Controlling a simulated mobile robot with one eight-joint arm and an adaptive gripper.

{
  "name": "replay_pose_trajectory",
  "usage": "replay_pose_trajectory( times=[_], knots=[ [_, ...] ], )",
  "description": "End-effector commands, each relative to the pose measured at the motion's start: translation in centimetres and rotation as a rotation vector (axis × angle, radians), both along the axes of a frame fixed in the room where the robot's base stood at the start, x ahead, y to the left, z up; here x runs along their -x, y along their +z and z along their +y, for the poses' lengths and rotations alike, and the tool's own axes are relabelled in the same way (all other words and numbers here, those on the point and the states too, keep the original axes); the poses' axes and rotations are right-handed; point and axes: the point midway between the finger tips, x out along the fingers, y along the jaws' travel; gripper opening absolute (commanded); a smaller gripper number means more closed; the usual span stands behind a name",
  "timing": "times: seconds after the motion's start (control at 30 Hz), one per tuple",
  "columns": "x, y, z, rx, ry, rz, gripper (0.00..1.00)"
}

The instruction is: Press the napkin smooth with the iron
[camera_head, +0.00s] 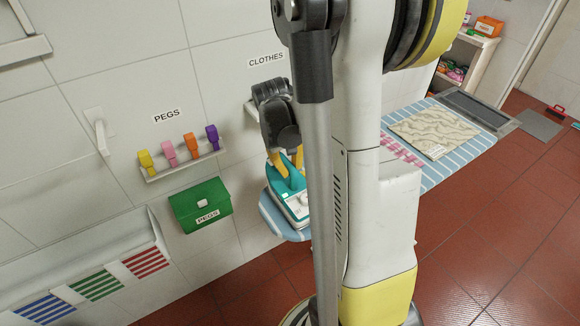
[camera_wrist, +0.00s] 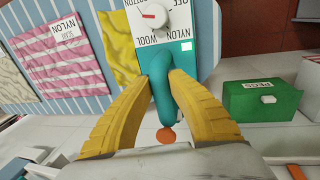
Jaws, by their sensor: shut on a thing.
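My gripper (camera_head: 286,163) is shut on the handle of the teal and white iron (camera_head: 291,206), near the close end of the striped ironing board (camera_head: 432,178). In the wrist view the yellow fingers (camera_wrist: 165,85) clasp both sides of the teal handle (camera_wrist: 183,100). The iron's dial (camera_wrist: 153,15) has a red pointer and fabric names. A yellow cloth (camera_wrist: 118,45) lies beside the iron, partly hidden by it. A pink striped cloth (camera_wrist: 66,42) carries a label reading NYLON. I cannot tell which cloth is the napkin. The iron's soleplate is hidden.
A cream wavy-patterned cloth (camera_head: 435,130) lies farther along the board. A green PEGS box (camera_head: 201,206) and a rack of coloured pegs (camera_head: 190,144) are on the wall at left. My arm blocks the middle of the head view.

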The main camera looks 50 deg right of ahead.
Motion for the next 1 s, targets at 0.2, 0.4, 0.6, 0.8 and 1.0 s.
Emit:
replay_pose_trajectory(
  times=[0.2, 0.4, 0.6, 0.8, 1.0],
  knots=[
    [0.00, -0.38, -0.02, 0.001, 0.000, 0.000, 0.00],
    [0.00, -0.71, -0.02, 0.001, 0.000, 0.000, 0.00],
    [0.00, -1.05, -0.02, 0.001, 0.000, 0.000, 0.00],
    [0.00, -1.02, -0.02, 0.001, 0.000, 0.000, 0.00],
    [0.00, -1.02, -0.02, 0.000, 0.000, 0.000, 0.00]
  ],
)
